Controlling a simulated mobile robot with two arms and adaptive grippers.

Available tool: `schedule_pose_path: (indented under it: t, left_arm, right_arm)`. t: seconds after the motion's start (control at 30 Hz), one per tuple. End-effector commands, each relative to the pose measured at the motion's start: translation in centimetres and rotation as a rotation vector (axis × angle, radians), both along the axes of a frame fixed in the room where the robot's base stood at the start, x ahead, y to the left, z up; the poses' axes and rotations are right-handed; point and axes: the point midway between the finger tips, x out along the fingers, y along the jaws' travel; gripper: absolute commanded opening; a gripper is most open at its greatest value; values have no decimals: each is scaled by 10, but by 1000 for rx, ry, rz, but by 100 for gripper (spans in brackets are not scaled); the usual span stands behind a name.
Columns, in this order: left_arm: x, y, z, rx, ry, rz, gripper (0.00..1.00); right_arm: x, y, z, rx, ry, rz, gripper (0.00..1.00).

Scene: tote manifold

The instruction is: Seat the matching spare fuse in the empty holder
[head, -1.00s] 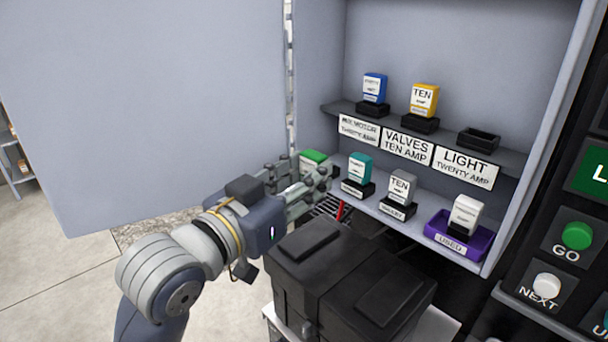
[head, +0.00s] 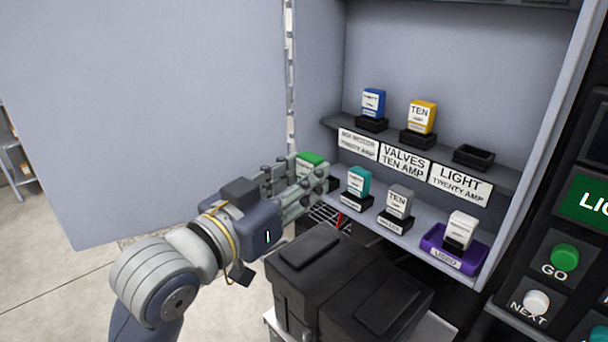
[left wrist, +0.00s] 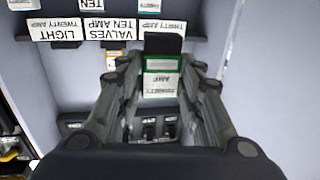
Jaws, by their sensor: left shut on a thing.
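My left gripper (head: 312,180) is shut on a green-topped fuse (head: 312,159) at the left end of the lower shelf. In the left wrist view my fingers (left wrist: 155,85) flank the green fuse (left wrist: 160,84), its white label upside down, with a black part at one end. Whether it is clear of the shelf is hidden by my fingers. The empty black holder (head: 473,157) is on the upper shelf, above the "LIGHT TWENTY AMP" label (head: 460,183). My right gripper is not seen.
Blue (head: 373,102) and yellow (head: 422,116) fuses sit in the other upper holders. Teal (head: 358,180) and grey (head: 399,200) fuses stand on the lower shelf. A white fuse (head: 462,229) is in the purple "USED" tray (head: 433,240). The cabinet door (head: 170,110) hangs open at left.

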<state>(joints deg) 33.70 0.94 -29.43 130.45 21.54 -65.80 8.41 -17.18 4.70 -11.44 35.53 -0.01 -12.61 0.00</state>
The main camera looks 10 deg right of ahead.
Motion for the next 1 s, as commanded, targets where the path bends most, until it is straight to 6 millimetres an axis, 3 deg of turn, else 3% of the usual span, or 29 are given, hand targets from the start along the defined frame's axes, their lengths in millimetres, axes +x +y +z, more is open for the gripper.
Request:
schedule_pose_path:
  t: [0.7,1.0]
  left_arm:
    - [-32,49,1,1,-1,2,10]
    - [-41,61,1,0,-1,0,10]
  right_arm:
    - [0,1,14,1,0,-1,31]
    - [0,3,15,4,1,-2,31]
